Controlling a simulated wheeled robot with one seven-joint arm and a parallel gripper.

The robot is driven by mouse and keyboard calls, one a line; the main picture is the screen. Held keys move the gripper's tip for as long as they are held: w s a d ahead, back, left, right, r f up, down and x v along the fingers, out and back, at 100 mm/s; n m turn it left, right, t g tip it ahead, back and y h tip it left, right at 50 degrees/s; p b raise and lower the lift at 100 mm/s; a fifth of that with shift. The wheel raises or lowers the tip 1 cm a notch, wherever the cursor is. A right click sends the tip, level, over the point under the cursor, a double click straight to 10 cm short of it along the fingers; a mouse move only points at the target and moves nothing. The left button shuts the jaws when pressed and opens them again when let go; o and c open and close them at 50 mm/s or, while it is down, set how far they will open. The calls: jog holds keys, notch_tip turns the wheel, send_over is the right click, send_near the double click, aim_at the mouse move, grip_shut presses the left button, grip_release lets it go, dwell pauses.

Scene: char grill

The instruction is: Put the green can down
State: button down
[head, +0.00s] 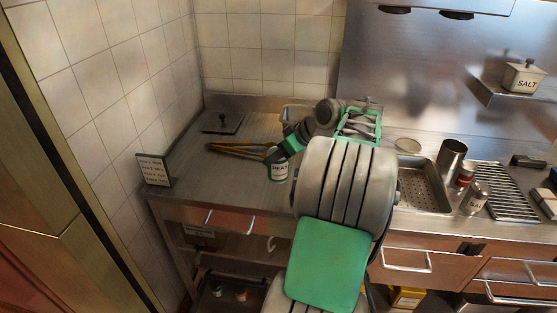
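The green can (278,172) has a pale label with dark letters, partly covered at its upper right. It appears upright, over the left part of the steel counter (225,183). My gripper (275,156) reaches down from the upper right and meets the top of the can. The fingertips are small and dark here, and I cannot tell whether they are closed around the can. I also cannot tell whether the can's base touches the counter or hangs just above it.
Wooden-handled tongs (232,148) lie left of the can. A flat press (223,122) sits behind them, and a small sign (154,169) stands at the left edge. The front left counter is clear.

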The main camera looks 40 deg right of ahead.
jog(key=shift+w+d+f+p, duration=0.3)
jog(key=shift+d+f, duration=0.2)
jog(key=shift+f, duration=0.85)
jog(key=shift+w+d+f+p, duration=0.2)
jog(key=shift+w+d+f, duration=0.25)
jog(key=shift+f, duration=0.9)
jog(key=shift+w+d+f+p, duration=0.3)
jog(key=shift+d+f, duration=0.25)
jog(key=shift+f, duration=0.8)
jog(key=shift+c, duration=2.2)
grip_release()
jog(key=shift+r, duration=0.15)
